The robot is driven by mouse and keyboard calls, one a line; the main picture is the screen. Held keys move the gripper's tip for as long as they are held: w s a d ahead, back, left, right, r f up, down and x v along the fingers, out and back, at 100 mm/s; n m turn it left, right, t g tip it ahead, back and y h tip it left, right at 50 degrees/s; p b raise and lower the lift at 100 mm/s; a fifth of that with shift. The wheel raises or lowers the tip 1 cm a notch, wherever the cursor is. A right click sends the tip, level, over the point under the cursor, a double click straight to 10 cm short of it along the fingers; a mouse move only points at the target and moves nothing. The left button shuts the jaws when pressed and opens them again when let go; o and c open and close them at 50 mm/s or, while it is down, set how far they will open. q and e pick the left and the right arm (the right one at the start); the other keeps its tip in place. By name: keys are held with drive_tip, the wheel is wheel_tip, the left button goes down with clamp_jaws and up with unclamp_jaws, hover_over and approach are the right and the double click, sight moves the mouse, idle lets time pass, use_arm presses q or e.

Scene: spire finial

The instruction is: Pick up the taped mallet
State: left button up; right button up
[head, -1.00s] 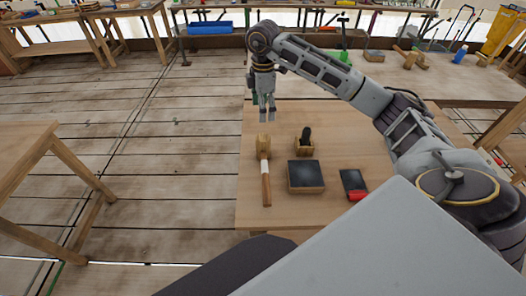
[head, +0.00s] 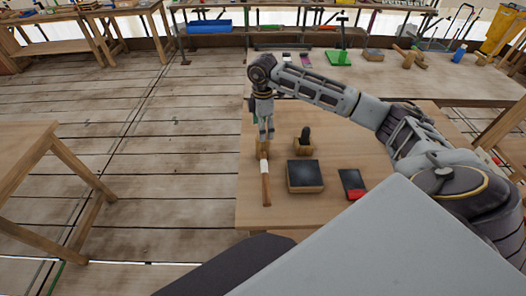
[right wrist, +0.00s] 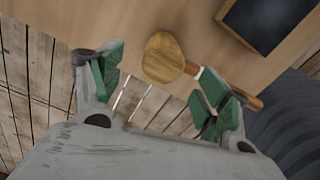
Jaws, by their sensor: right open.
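The taped mallet lies on the wooden table (head: 325,215), with a wooden head and a white tape band below it. In the head view its handle (head: 266,188) points toward me, and its head is partly behind my right gripper (head: 267,134). The right gripper is open, pointing down over the mallet head. In the right wrist view the mallet head (right wrist: 163,58) shows beyond the gap between the green fingers of the right gripper (right wrist: 162,88). The handle passes partly behind the right-hand finger. The fingers hold nothing. My left gripper is not in view.
Right of the mallet are a wooden block holding a dark object (head: 304,143), a dark-topped box (head: 305,176) and a black item with a red part (head: 352,184). A longer bench (head: 440,85) with tools stands behind. Bare floor lies left of the table.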

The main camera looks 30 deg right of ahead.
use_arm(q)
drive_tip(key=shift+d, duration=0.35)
use_arm(e)
drive_tip(key=shift+f, duration=0.1)
drive_tip(key=f, duration=0.2)
drive_tip(key=f+p, duration=0.1)
drive_tip(key=f, duration=0.1)
drive_tip(key=shift+s, duration=0.25)
drive_tip(key=shift+f, duration=0.45)
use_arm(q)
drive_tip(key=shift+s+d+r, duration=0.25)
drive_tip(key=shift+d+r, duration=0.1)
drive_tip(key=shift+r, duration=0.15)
use_arm(e)
drive_tip(key=c, duration=1.2)
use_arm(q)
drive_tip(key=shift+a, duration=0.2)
